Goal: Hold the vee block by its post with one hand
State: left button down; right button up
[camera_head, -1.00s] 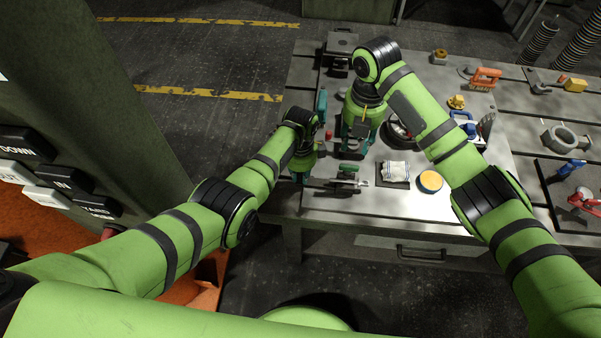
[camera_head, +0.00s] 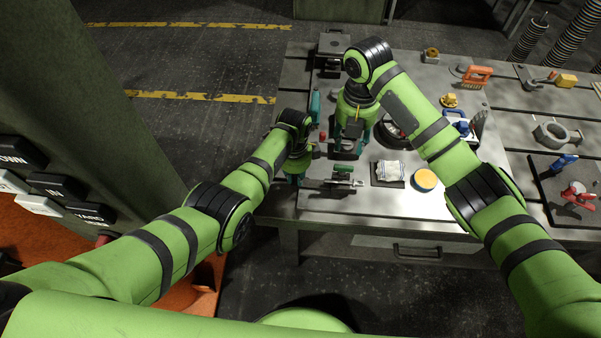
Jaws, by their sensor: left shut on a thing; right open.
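My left gripper (camera_head: 294,178) is low at the left front edge of the table. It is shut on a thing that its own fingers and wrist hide. My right gripper (camera_head: 347,148) points down over the table, open, its teal-padded fingers apart around a small dark shape that I cannot make out well. I cannot tell for sure which thing is the vee block or see its post; it may be hidden at one of the grippers. A dark tool with a green part (camera_head: 342,178) lies just right of my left gripper.
On the metal table (camera_head: 440,215) a white cloth pad (camera_head: 388,171) and a yellow-topped round tin (camera_head: 424,180) lie at the front. A dark round part (camera_head: 392,133) is right of my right gripper. A dark block (camera_head: 333,46) stands at the back left. The front right strip is clear.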

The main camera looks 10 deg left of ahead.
jog(key=w+r+m+t, duration=0.1)
jog(key=w+r+t, duration=0.25)
jog(key=w, duration=0.25)
jog(key=w+d+r+t, duration=0.1)
jog(key=w+r+t, duration=0.25)
jog(key=w, duration=0.25)
jog(key=w+r+m+t, duration=0.1)
jog(key=w+r+t, duration=0.25)
jog(key=w, duration=0.35)
jog(key=w+a+r+n+t+y, duration=0.1)
jog(key=a+r+n+t+y, duration=0.25)
jog(key=r, duration=0.45)
jog(key=w+a+r+n+t+y, duration=0.2)
jog(key=a+r+n+t+y, duration=0.1)
jog(key=r+n+y, duration=0.3)
jog(key=s+a+r+n+g+y, duration=0.2)
jog(key=s+a+n+g+y, duration=0.35)
jog(key=n, duration=0.25)
jog(key=n+g+h, duration=1)
jog(key=g+h, duration=0.2)
jog(key=h, duration=0.3)
send_near(346, 168)
jog(key=shift+t, duration=0.25)
notch_tip(346, 168, down, 9)
jog(key=shift+s+r, duration=0.1)
jog(key=shift+s, duration=0.05)
